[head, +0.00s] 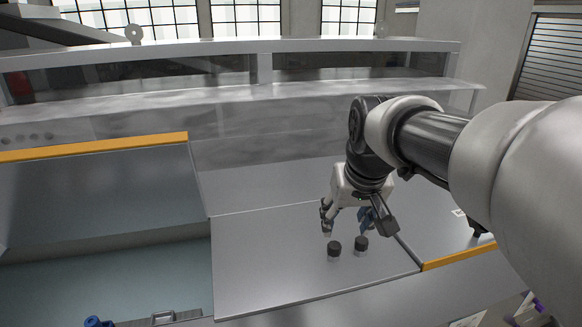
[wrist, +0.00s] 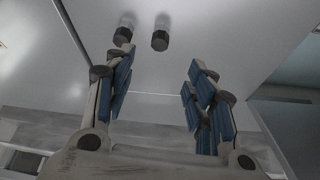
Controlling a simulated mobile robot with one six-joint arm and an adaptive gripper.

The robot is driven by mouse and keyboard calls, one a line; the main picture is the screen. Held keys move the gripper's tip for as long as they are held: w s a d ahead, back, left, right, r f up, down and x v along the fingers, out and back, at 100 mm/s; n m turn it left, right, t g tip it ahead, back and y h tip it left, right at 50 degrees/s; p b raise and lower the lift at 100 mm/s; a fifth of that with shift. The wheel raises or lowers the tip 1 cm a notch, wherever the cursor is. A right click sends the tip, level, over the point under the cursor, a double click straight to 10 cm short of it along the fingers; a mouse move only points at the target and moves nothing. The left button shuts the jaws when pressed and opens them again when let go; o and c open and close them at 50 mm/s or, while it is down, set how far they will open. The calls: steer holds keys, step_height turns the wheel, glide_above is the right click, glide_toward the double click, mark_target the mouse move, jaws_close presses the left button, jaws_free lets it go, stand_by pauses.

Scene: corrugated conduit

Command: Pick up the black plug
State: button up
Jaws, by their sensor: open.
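Two small black plugs stand side by side on a grey metal panel: a left one (head: 334,249) and a right one (head: 361,244) in the head view. Each has a paler part below its black top; I cannot tell if that is its body or a reflection. They also show at the top of the wrist view, one near the left finger (wrist: 122,37) and one between the finger lines (wrist: 160,42). My gripper (head: 347,229) is open and empty, pointing down just above and behind the plugs. It spans the lower wrist view (wrist: 160,65). No contact with either plug shows.
The metal panel (head: 265,265) is otherwise clear. An open recess (head: 110,275) lies left, with a raised orange-edged lid (head: 95,185). Another orange strip (head: 460,258) edges the right side. A blue item (head: 97,321) shows at the bottom left. A long ledge (head: 200,105) runs behind.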

glide_toward(335, 245)
steer(key=x, duration=0.5)
steer(key=shift+s+a+f, duration=0.15)
steer(key=shift+f, duration=0.1)
steer(key=x, duration=0.5)
steer(key=shift+r, duration=0.1)
steer(key=shift+c, duration=0.2)
steer(key=c, duration=1.1)
